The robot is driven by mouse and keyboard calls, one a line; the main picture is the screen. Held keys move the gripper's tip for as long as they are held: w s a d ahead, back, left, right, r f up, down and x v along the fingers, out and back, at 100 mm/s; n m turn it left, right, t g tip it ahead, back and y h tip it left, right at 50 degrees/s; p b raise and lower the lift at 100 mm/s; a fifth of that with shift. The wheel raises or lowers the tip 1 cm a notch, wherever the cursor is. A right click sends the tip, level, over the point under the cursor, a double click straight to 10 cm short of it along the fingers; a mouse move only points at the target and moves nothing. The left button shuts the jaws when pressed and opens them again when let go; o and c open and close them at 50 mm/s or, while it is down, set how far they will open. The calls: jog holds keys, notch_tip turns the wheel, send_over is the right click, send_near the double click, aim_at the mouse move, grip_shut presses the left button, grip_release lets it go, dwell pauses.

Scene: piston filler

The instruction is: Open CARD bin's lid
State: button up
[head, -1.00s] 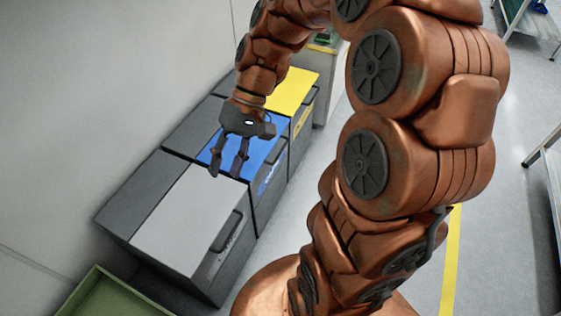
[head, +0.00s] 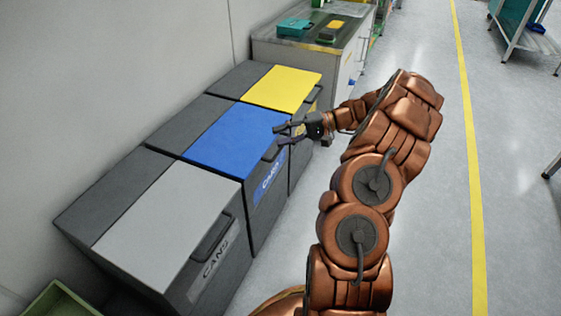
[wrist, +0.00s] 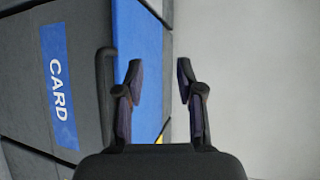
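The CARD bin's blue lid (head: 228,142) is shut, in the middle of the row of bins in the head view. Its dark handle (head: 274,148) sits at the lid's front edge, above the CARD label (head: 268,182). In the wrist view the label (wrist: 59,85), handle (wrist: 105,92) and blue lid (wrist: 143,50) show at left. My gripper (head: 280,134) is at the lid's front edge, close to the handle. In the wrist view my gripper (wrist: 160,78) is open and empty, its left finger just right of the handle. I cannot tell whether it touches.
The CANS bin with a grey lid (head: 165,220) stands nearer, and a yellow-lidded bin (head: 283,88) stands farther. A wall (head: 100,80) runs behind them. A grey cabinet (head: 345,60) stands beyond. A green crate (head: 62,300) is at bottom left. The floor at right (head: 430,240) is clear.

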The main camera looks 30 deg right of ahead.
aim_at(281, 148)
jog(key=d+f+m+t+b, duration=0.2)
jog(key=d+f+t+b, duration=0.1)
jog(key=d+f, duration=0.5)
jog(key=shift+h, duration=0.3)
jog(key=shift+s+a+r+b+x, duration=0.1)
jog(key=shift+b+x, duration=0.2)
jog(key=shift+x, duration=0.9)
jog(key=shift+s+a+r+b+x, duration=0.15)
jog(key=shift+b+x, duration=0.15)
jog(key=shift+x, duration=0.95)
jog(key=shift+s+a+b+x, duration=0.1)
jog(key=shift+b+x, duration=0.2)
jog(key=shift+x, duration=0.9)
jog(key=shift+c, duration=0.4)
grip_shut()
